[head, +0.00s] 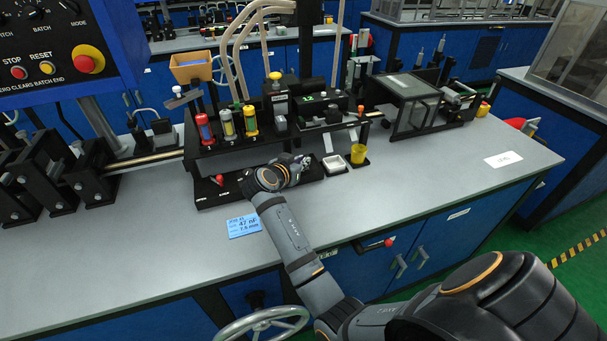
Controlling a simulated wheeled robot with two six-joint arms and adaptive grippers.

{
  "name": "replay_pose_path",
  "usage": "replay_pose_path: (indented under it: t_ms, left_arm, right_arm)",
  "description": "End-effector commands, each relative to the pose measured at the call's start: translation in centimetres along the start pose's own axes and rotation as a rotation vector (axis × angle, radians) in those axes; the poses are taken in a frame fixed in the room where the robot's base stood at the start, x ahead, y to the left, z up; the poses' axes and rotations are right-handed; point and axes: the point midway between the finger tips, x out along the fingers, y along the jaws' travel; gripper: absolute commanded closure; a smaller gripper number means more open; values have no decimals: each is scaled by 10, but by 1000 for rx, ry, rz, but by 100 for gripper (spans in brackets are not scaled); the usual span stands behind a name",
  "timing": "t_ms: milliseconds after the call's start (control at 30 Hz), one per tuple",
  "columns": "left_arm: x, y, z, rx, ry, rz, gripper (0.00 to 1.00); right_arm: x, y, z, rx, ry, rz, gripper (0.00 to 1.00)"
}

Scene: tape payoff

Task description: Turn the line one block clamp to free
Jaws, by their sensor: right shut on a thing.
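My right gripper (301,166) reaches in from the lower right over the right part of a low black front plate (212,199) on the bench. It is shut on a small part there, which the gripper hides. I cannot tell whether that part is the line one block clamp. A short lever with a red knob (220,180) stands at the left of the same plate, apart from the gripper. The small labels on the plate are too blurred to read. My left gripper is not in view.
Red (204,128), pale yellow-green (228,124) and yellow (251,121) cylinders stand in a rack behind the plate. A white tray (334,164) and a yellow cup (358,153) sit right of the gripper. A blue note (243,226) lies in front.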

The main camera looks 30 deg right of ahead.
Motion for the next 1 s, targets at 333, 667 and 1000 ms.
replay_pose_path:
  t_ms: [333,667,1000]
  left_arm:
    - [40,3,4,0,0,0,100]
    - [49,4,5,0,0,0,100]
    - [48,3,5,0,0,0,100]
  right_arm:
    - [2,-6,4,74,-1,180,100]
    - [1,-7,1,98,-1,242,100]
    - [1,-7,0,99,-1,244,100]
